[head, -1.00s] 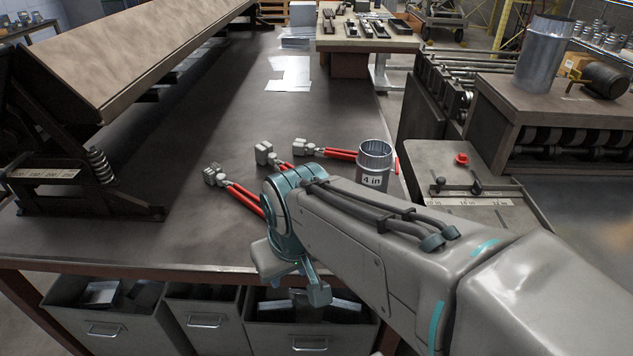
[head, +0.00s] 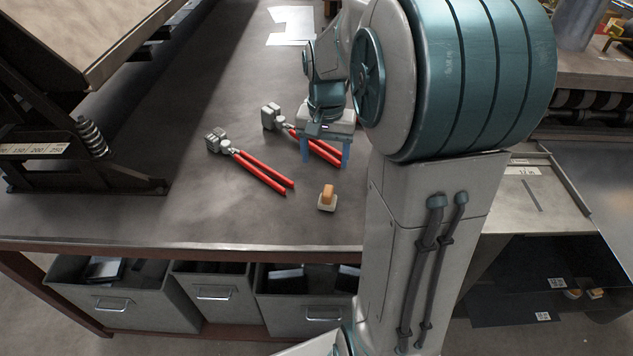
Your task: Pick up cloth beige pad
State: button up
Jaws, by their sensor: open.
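A small beige pad (head: 327,206) with an orange-tan block on top rests on the dark worktable (head: 200,225) near its front edge. I cannot tell its cloth texture at this size. My gripper (head: 325,163) is above the table, behind the pad in the picture and apart from it. Its two blue fingers point down, spread open, with the red handles of a tool showing between and behind them. Nothing is held.
Red-handled crimping tools (head: 250,165) lie left of and behind the pad. A dark bending machine (head: 60,110) stands at the left. Grey drawers (head: 130,300) are under the table edge. Small similar orange-topped pieces (head: 596,293) sit on a lower surface at right.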

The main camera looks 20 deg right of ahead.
aim_at(328, 190)
jog(key=f, duration=0.9)
jog(key=shift+w+d, duration=0.3)
jog(key=shift+w, duration=0.05)
jog(key=f, duration=0.4)
jog(key=shift+s+d+p, duration=0.15)
jog(key=shift+d+p, duration=0.2)
jog(key=shift+p, duration=0.05)
jog(key=shift+f, duration=0.65)
jog(key=shift+c, duration=0.3)
jog(key=c, duration=1)
